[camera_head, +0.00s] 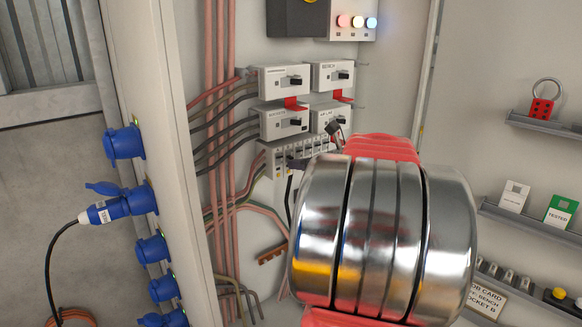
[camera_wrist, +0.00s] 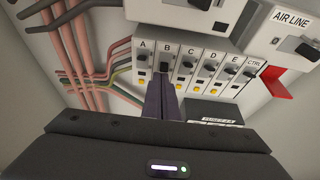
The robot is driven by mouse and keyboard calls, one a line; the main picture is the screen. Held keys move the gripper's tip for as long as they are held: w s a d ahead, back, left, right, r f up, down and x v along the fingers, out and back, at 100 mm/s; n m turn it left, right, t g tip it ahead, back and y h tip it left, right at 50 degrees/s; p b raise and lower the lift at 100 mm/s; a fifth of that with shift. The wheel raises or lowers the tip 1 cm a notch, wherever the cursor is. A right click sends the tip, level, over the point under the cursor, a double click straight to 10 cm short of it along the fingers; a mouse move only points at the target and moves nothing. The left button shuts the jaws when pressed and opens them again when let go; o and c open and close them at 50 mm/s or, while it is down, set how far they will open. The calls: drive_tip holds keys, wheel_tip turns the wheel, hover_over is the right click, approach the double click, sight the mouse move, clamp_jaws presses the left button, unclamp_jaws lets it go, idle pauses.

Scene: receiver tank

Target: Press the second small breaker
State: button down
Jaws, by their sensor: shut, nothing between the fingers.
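A row of small breakers (camera_head: 318,146) sits below the larger switches in the cabinet. In the wrist view they are labelled A, B, C, D, E and CTRL, left to right. The second one, breaker B (camera_wrist: 167,51), has a dark toggle. My gripper (camera_wrist: 163,80) is shut and empty, with its tips at the lower part of breaker B, just under its toggle. I cannot tell whether they touch. The gripper covers the lower face of B.
Larger switches (camera_head: 285,81) with red tags sit directly above the row. Red and grey cables (camera_head: 222,120) run down the left. Blue sockets (camera_head: 126,143) line the post's outer side. Shelves (camera_head: 530,222) with cards are on the right wall.

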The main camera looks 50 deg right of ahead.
sight(290, 157)
drive_tip(key=shift+r+g, duration=0.6)
drive_tip(key=shift+g, duration=0.4)
drive_tip(key=shift+s, duration=0.1)
drive_tip(key=shift+r, duration=0.15)
drive_tip(key=shift+r, duration=0.7)
drive_tip(key=shift+r, duration=0.1)
